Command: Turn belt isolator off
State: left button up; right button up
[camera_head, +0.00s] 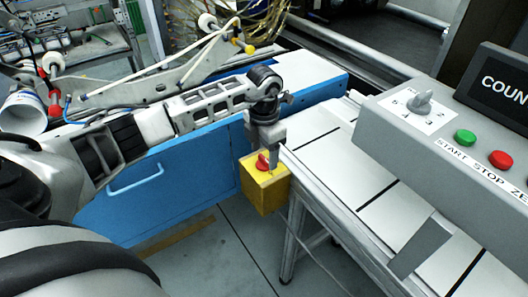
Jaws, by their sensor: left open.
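The belt isolator is a yellow box (262,195) with a red rotary knob (262,162) on its top face, fixed at the left edge of the white conveyor. My left gripper (269,165) comes down from above and has its fingers at the red knob. The gripper is open, with the knob at or between its fingers; I cannot tell whether they touch it. The fingers and wrist hide part of the knob, and its pointing direction is not clear. My right gripper is not in view.
A grey control box (400,140) with a selector dial (421,104), a green button (465,137) and a red button (500,159) stands to the right. A blue cabinet (160,190) lies behind my left arm. The conveyor bed (335,165) between is clear.

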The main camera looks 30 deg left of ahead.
pick_arm(q)
jog(key=shift+f, duration=0.55)
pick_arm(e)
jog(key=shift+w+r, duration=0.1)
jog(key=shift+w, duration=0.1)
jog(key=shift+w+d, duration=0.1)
pick_arm(q)
jog(key=c, duration=1)
